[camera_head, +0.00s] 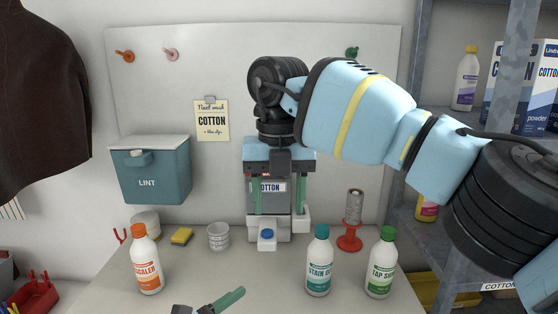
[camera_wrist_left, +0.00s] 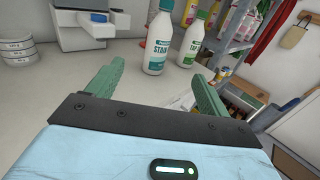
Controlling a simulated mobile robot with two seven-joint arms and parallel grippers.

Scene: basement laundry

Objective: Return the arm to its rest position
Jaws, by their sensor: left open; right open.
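My right arm reaches in from the right. Its gripper (camera_head: 278,207) points down with green fingers apart, in front of or around a grey and white device (camera_head: 268,222) with a COTTON label and a blue button; I cannot tell whether they touch. Nothing shows held in it. My left gripper (camera_head: 209,304) shows only in part at the bottom edge of the head view. In the left wrist view its green fingers (camera_wrist_left: 160,80) are wide apart with nothing between them, low over the worktop.
On the worktop (camera_head: 220,270) stand an orange-capped bottle (camera_head: 146,262), a teal-capped bottle (camera_head: 319,262), a green-capped bottle (camera_head: 382,265) and a spool on a red stand (camera_head: 350,238). A LINT bin (camera_head: 150,180) hangs on the wall. Metal shelving (camera_head: 412,225) stands right, beside my right arm.

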